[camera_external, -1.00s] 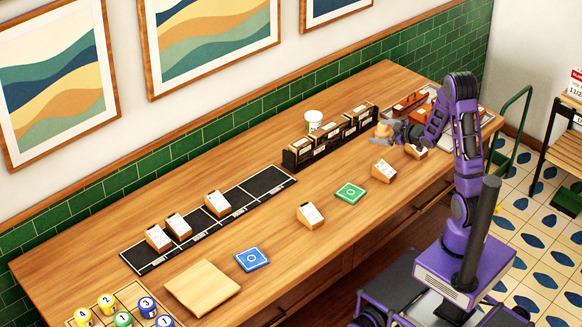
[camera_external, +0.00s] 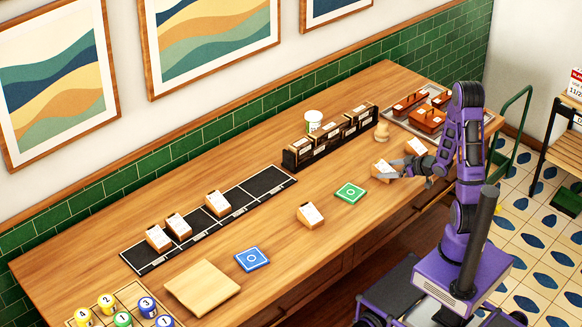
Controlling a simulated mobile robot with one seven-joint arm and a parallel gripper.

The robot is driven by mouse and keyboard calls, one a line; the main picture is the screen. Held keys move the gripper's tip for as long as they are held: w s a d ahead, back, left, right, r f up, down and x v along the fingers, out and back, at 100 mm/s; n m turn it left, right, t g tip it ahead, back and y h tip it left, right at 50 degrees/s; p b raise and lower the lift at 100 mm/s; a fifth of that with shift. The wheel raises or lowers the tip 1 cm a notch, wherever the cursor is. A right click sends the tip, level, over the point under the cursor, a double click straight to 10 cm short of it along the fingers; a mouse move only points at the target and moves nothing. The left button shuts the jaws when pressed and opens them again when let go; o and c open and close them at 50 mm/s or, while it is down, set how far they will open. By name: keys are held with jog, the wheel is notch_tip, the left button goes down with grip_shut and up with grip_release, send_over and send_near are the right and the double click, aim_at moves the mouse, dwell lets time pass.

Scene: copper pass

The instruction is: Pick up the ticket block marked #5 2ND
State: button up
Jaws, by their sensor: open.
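Several ticket blocks with white faces show; their writing is too small to read, so I cannot tell which is #5 2ND. One ticket block (camera_external: 381,167) stands at my gripper (camera_external: 388,174). Another (camera_external: 415,147) stands to its right, and another (camera_external: 309,215) stands to the front left. Three more (camera_external: 158,238) (camera_external: 179,225) (camera_external: 217,203) stand on the black strip (camera_external: 262,184). My gripper is open, low at the front of the nearest block and partly covering it. I cannot tell whether they touch.
A green tile (camera_external: 350,193) and a blue tile (camera_external: 252,259) lie on the wooden counter (camera_external: 275,240). A dark rack (camera_external: 322,146), a white cup (camera_external: 313,121), a small tan object (camera_external: 382,131) and a tray (camera_external: 396,117) with brown blocks stand farther back. A board (camera_external: 202,288) lies front left.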

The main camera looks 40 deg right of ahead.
aim_at(386, 169)
jog(key=x, duration=0.4)
jog(key=shift+w, duration=0.1)
jog(key=c, duration=1.5)
